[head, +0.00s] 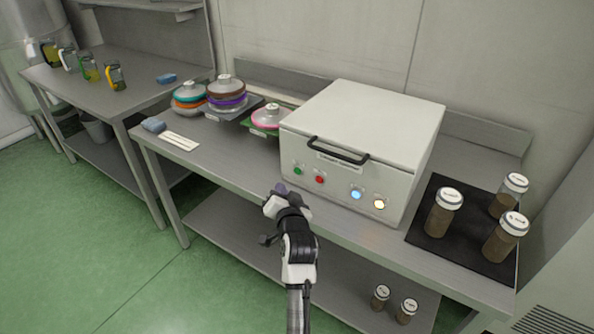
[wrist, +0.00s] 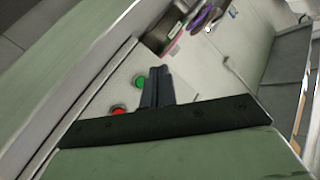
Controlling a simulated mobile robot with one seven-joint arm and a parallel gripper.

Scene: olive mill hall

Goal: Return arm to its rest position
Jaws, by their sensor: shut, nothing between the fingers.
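My gripper (head: 279,189) is in front of the white box-shaped machine (head: 369,122), near the front edge of the steel bench. It is shut and holds nothing. In the wrist view my shut fingers (wrist: 157,86) point toward the machine's front panel, close to the green button (wrist: 140,82) and the red button (wrist: 119,109). In the head view the green button (head: 298,171) and red button (head: 319,179) are just right of the fingertips. I cannot tell whether the fingers touch the panel. The blue lamp (head: 356,194) and yellowish lamp (head: 379,204) are lit. The machine's lid is down.
Three jars (head: 443,213) stand on a black mat (head: 424,246) at right. Stacked coloured discs (head: 227,92) are left of the machine. Two jars (head: 380,297) sit on the lower shelf. The green floor (head: 110,255) is open at left.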

